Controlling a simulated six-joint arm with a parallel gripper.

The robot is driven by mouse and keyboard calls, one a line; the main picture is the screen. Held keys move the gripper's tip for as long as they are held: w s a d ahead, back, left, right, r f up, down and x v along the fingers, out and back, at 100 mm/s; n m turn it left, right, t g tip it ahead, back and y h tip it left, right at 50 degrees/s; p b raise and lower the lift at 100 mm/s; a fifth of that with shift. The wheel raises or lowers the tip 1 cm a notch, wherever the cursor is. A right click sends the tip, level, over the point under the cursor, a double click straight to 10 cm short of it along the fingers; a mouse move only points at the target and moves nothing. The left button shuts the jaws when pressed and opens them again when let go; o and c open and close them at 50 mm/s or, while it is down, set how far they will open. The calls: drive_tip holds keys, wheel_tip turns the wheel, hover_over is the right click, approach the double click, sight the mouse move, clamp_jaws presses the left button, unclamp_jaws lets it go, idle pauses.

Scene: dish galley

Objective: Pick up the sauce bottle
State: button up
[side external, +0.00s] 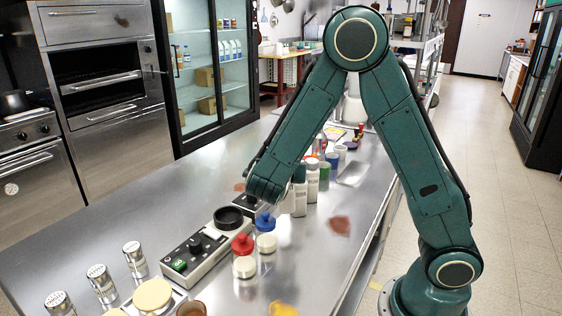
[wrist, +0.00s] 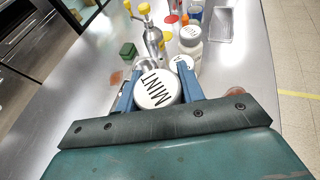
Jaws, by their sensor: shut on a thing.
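In the wrist view, my gripper (wrist: 157,79) has its two blue fingers closed on the sides of a round container with a white lid (wrist: 155,90). The lid reads MINT, and its body is hidden below. I take it to be the sauce bottle. In the side view, my arm reaches down to the counter beside white bottles (side external: 300,198). The fingers are hard to make out there, and I cannot tell whether the held bottle is off the counter.
Another white-capped bottle (wrist: 190,35), a silver bottle with a yellow top (wrist: 153,38) and a green block (wrist: 127,49) stand beyond. A metal tray (wrist: 222,24) lies at far right.

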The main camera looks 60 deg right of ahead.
wheel_tip(320, 180, up, 14)
drive_tip(key=shift+f, duration=0.25)
idle(0.7)
drive_tip(key=w+d+r, duration=0.1)
drive_tip(key=w+d, duration=1.1)
drive_tip(key=d, duration=0.1)
wheel_tip(320, 180, down, 15)
drive_tip(key=shift+s+a+f+m, duration=0.15)
drive_tip(key=shift+s+a+m, duration=0.05)
drive_tip(key=shift+s+m, duration=0.1)
drive_tip(key=shift+f, duration=0.15)
drive_tip(key=shift+f, duration=2)
drive_tip(key=shift+f, duration=0.3)
